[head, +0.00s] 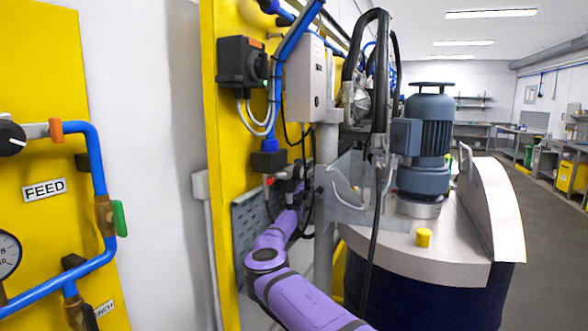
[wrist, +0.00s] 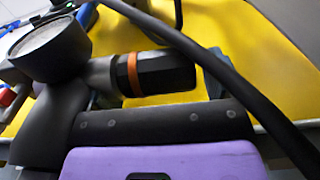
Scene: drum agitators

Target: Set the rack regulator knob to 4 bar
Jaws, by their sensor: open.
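In the wrist view a black knob (wrist: 165,73) with an orange ring lies across the middle, in front of a yellow panel. A round gauge (wrist: 48,40) sits to its left, seen at a slant; its scale cannot be read. The dark crossbar of my gripper (wrist: 160,120) lies just below the knob. The gripper is open; its fingertips are hard to make out, and I cannot tell whether it touches the knob. No setting mark shows on the knob. In the head view my purple arm reaches to the yellow rack (head: 226,160), and its end is hidden among fittings.
A black hose (wrist: 240,85) crosses the wrist view close by. In the head view a black cable (head: 378,190) hangs before the rack, beside a drum (head: 420,295) with a motor (head: 428,150). At left, another yellow panel carries a FEED label (head: 44,189). Floor at right is clear.

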